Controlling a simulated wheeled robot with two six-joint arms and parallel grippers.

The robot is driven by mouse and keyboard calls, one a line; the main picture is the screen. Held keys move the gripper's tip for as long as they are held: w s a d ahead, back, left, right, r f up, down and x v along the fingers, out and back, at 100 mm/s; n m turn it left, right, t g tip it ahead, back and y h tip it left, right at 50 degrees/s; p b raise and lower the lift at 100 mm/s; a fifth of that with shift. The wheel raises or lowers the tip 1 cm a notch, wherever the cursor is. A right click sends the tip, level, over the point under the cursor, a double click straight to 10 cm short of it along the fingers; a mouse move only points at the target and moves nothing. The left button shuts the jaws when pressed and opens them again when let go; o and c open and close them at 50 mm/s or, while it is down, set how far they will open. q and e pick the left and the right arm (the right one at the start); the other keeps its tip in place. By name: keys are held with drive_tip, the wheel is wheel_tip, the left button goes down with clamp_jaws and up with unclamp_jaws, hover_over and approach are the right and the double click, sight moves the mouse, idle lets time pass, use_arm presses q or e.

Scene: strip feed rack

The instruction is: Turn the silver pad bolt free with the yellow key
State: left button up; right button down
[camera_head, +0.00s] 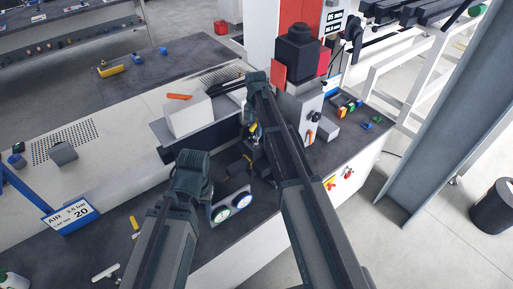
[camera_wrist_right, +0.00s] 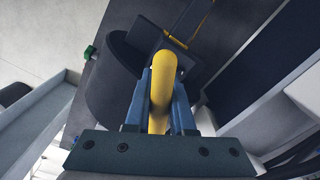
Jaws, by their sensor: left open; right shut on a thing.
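My right gripper (camera_wrist_right: 160,100) is shut on the yellow key (camera_wrist_right: 160,85), whose rounded, bent end stands up between the blue fingers in the right wrist view. In the head view the right gripper (camera_head: 251,130) hangs over the dark machine area in front of the press, with a little of the yellow key showing. The silver pad bolt cannot be made out, so I cannot tell whether the key touches it. My left gripper (camera_head: 190,165) is open, left of and nearer than the right one; its fingertips are largely hidden.
The press (camera_head: 297,50) rises behind my right arm. An air sign (camera_head: 70,215) stands at left.

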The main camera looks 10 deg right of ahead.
sight(256, 137)
drive_tip(key=shift+f, duration=0.4)
drive_tip(key=shift+f+b, duration=1.2)
drive_tip(key=shift+b, duration=0.15)
